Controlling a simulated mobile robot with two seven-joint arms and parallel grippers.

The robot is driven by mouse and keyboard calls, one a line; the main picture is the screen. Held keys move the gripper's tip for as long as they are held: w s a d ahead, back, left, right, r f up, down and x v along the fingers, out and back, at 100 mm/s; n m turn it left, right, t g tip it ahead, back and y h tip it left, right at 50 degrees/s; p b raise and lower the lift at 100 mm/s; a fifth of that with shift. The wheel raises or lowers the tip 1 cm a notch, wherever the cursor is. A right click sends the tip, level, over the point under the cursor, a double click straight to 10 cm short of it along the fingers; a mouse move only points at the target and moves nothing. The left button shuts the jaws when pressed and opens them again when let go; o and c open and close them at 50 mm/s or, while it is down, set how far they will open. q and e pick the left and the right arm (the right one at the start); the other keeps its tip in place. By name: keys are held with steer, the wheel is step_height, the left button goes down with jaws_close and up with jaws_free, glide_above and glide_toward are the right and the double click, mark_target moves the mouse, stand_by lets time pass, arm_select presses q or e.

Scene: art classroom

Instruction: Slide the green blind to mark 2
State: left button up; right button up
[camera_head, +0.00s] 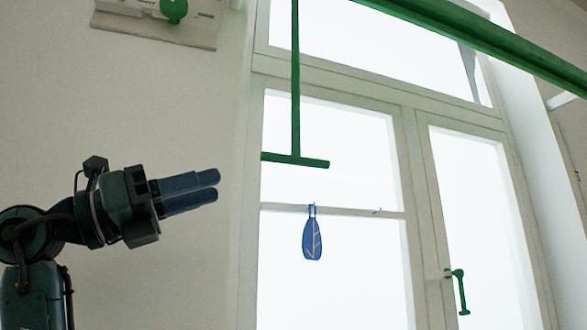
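A green horizontal bar (470,38) runs across the window at the upper right. A green T-shaped pull (296,100) hangs down in front of the left panes, its short crossbar at the lower end. A pale wall plate (130,27) at the upper left bears a green knob (174,10). Small dark markings on it are too small to read, and its top is cut off. I cannot make out a mark 2. My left gripper (214,185) appears shut and empty, pointing right, below the plate and left of the T-pull. My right gripper is not in view.
A white-framed window (412,190) fills the middle and right. A blue leaf-patterned tag (312,237) hangs at its crossbar. A green window handle (460,290) is at the lower right. The wall (200,110) between my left gripper and the plate is bare.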

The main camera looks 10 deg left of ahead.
mark_target(269, 159)
arm_select(q)
steer(key=shift+t+y, duration=0.4)
steer(key=p+x, duration=0.1)
steer(key=x, duration=0.2)
steer(key=r+p+x, duration=0.1)
steer(key=x, duration=0.3)
steer(key=p+x, duration=0.1)
steer(key=x, duration=0.3)
steer(key=shift+s+a+r, duration=0.15)
steer(key=shift+r, duration=0.25)
steer(key=shift+w+d+r+p, duration=0.15)
steer(key=shift+w+d+p, duration=0.15)
steer(key=shift+w+d, duration=0.1)
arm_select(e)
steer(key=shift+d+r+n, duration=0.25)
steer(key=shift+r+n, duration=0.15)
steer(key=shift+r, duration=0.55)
arm_select(q)
steer(key=shift+c, duration=0.3)
steer(key=c, duration=0.5)
jaws_close()
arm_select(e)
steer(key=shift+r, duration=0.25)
